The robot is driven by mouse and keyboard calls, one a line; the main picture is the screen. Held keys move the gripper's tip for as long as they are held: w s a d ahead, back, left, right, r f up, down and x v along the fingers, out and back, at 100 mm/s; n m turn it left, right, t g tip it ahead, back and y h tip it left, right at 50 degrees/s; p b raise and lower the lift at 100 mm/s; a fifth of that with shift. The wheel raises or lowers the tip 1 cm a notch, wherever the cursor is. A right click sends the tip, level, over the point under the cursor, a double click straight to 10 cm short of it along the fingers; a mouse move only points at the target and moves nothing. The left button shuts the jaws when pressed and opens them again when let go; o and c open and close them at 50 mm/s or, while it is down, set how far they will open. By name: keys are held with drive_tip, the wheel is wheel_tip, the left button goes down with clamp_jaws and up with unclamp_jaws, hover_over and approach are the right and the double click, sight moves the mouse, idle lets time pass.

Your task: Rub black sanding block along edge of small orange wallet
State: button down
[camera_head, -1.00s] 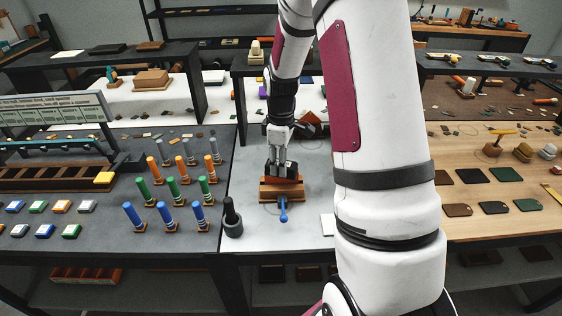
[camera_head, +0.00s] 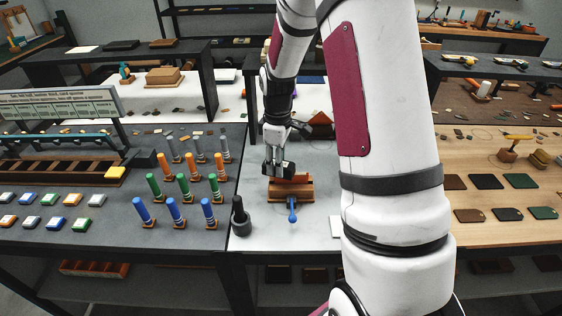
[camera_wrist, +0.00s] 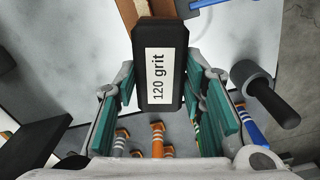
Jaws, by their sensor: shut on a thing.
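My gripper (camera_wrist: 160,88) is shut on the black sanding block (camera_wrist: 160,60), which carries a white "120 grit" label. In the head view, my gripper (camera_head: 278,166) and the dark block (camera_head: 287,169) are at the left end of an orange-brown upright piece (camera_head: 298,180), apparently the small wallet. That piece stands in a wooden clamp (camera_head: 303,193) with a blue handle (camera_head: 292,210). In the wrist view, an orange-brown strip (camera_wrist: 128,12) shows beyond the block's far end. I cannot tell whether block and wallet touch.
A black pestle-like tool in a round dark base (camera_head: 240,222) stands left of the clamp, also in the wrist view (camera_wrist: 272,98). Several coloured upright sticks (camera_head: 172,210) stand farther left. A brown house-shaped item (camera_head: 318,122) lies behind.

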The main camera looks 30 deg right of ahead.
sight(292, 163)
drive_tip(key=shift+s+d+p, duration=0.35)
drive_tip(key=shift+s+d, duration=0.2)
drive_tip(key=shift+d, duration=0.25)
drive_tip(key=shift+s+d+p, duration=0.35)
drive_tip(key=shift+s+d, duration=0.2)
drive_tip(key=shift+d, duration=0.2)
drive_tip(key=shift+s+d+p, duration=0.35)
drive_tip(key=shift+s+d, duration=0.15)
drive_tip(key=shift+d, duration=0.25)
drive_tip(key=shift+s+d+p, duration=0.3)
drive_tip(key=shift+s+d, duration=0.2)
drive_tip(key=shift+d, duration=0.25)
drive_tip(key=shift+r+p, duration=0.8)
drive_tip(key=shift+r, duration=1.75)
drive_tip(key=shift+w, duration=0.1)
